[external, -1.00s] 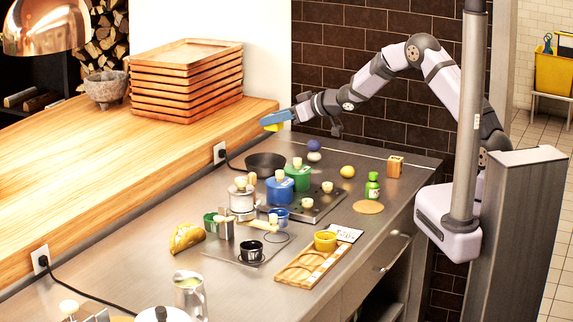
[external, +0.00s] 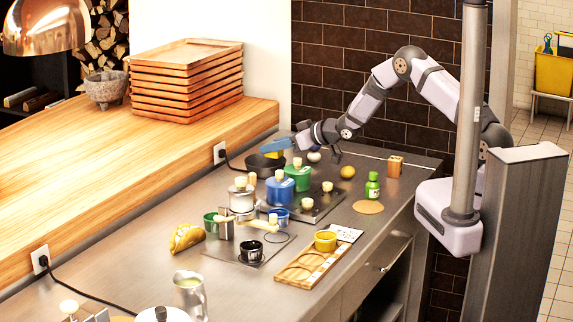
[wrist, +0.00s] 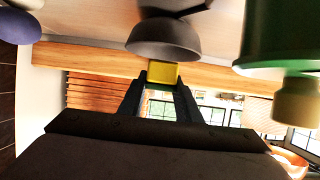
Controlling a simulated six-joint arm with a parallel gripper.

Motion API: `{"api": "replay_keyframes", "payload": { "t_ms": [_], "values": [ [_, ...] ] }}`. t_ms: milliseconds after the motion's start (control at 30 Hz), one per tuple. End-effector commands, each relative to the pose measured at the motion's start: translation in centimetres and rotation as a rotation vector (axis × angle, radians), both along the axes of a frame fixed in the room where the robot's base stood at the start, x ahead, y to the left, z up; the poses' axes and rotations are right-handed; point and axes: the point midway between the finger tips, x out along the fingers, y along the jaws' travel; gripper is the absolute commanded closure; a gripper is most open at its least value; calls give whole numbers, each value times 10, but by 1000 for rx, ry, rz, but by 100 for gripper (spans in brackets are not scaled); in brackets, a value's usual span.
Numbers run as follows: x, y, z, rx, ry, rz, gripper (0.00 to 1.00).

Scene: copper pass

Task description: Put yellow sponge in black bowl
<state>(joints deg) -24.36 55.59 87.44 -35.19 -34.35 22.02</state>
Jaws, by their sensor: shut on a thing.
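My gripper (external: 268,148) is shut on the yellow sponge (external: 273,155). In the wrist view the sponge (wrist: 163,73) shows between the two dark fingertips (wrist: 162,82). The black bowl (external: 262,168) sits on the steel counter near the wooden ledge, and the sponge and fingertips are just above it in the external view. In the wrist view the dark bowl (wrist: 167,42) appears right beside the sponge. I cannot tell whether they touch. The gripper hides part of the bowl's rim in the external view.
A green pot (external: 297,178) and a blue pot (external: 280,190) stand close to the bowl's right and front. The raised wooden ledge (external: 190,150) borders the counter on the left. The tiled wall is behind.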

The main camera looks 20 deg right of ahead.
Motion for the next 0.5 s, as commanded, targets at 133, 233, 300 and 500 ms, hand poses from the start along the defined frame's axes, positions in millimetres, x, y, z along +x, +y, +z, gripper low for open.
{"api": "replay_keyframes", "payload": {
  "t_ms": [133, 233, 300, 500],
  "values": [
    [0, 0, 0, 0, -1, 0, 94],
    [0, 0, -1, 0, -1, 0, 94],
    [0, 0, -4, -1, -1, 0, 94],
    [0, 0, -9, -1, -1, 0, 94]
  ]
}}
